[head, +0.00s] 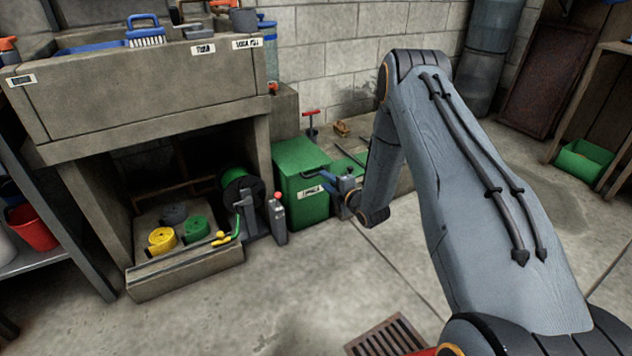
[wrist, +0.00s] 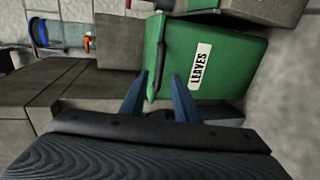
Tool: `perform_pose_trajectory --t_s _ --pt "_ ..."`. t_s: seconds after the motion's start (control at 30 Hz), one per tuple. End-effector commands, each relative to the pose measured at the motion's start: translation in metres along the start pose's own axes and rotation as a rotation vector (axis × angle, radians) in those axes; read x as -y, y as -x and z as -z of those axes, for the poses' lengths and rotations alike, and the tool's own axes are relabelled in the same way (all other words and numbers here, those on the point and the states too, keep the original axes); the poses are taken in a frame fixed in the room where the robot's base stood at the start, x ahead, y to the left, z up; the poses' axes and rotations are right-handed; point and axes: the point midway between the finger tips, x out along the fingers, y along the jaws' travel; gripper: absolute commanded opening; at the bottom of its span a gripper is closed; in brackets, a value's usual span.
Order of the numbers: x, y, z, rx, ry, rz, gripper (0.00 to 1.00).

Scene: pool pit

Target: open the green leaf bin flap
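The green leaf bin (head: 297,196) stands on the floor right of the concrete sink block. Its flap (head: 298,156) lies flat on top and looks shut. In the wrist view the bin (wrist: 225,60) appears turned sideways, with a white LEAVES label (wrist: 200,65). The flap's narrow green edge (wrist: 151,65) shows with a dark bar (wrist: 160,60) beside it. My gripper (head: 332,181) is in front of the bin's front face, near the label. In the wrist view my gripper (wrist: 158,79) has its two blue fingers apart, with the flap edge seen between them. Contact cannot be told.
A grey canister with a red top (head: 277,218) and a hose reel (head: 240,188) stand left of the bin. Another green surface (head: 347,167) is right of it, partly hidden by my arm. A floor drain (head: 388,338) is in front. The concrete floor between is clear.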

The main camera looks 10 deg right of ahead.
Motion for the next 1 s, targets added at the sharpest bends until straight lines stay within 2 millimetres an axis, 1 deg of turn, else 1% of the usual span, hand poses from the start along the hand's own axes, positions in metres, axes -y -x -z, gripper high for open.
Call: perform_pose_trajectory --t_s 0.17,0.4,0.5,0.67,0.93,1.0 --pt "0.002 -0.019 0.001 -0.003 0.007 -0.008 0.29" --pt "0.002 -0.056 0.001 -0.003 0.005 -0.006 0.29" --pt "0.002 -0.067 0.001 -0.002 0.005 -0.005 0.29" --pt "0.001 -0.076 0.000 -0.001 0.003 -0.004 0.29" --pt "0.000 -0.077 0.000 -0.001 0.003 -0.003 0.29" --pt "0.000 -0.077 0.001 -0.001 0.003 -0.003 0.17"
